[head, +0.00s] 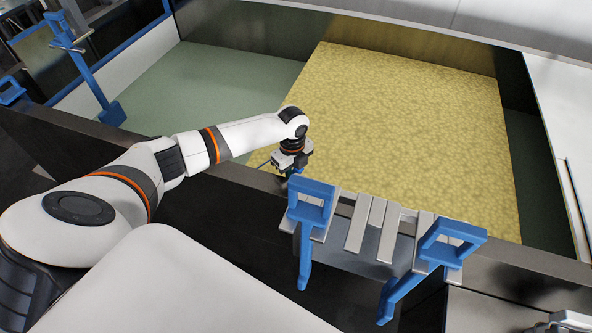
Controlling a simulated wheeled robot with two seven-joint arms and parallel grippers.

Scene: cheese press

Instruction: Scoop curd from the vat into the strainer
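The curd (400,120) is a broad yellow, grainy block in the vat (290,25), which has dark metal walls. My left gripper (290,172) points down by the vat's near wall, at the curd's lower left corner. It is just above and left of a blue handle-like frame (309,203); I cannot tell whether they touch. Its fingers are small and partly hidden, so I cannot tell whether it is open or shut. I cannot identify a strainer or a scoop with certainty.
A slatted metal rack (370,226) stands at the vat's near edge, with a second blue frame (450,243) at its right end. A blue bar-shaped fixture (88,72) crosses the left wall. Green floor (205,85) lies open left of the curd.

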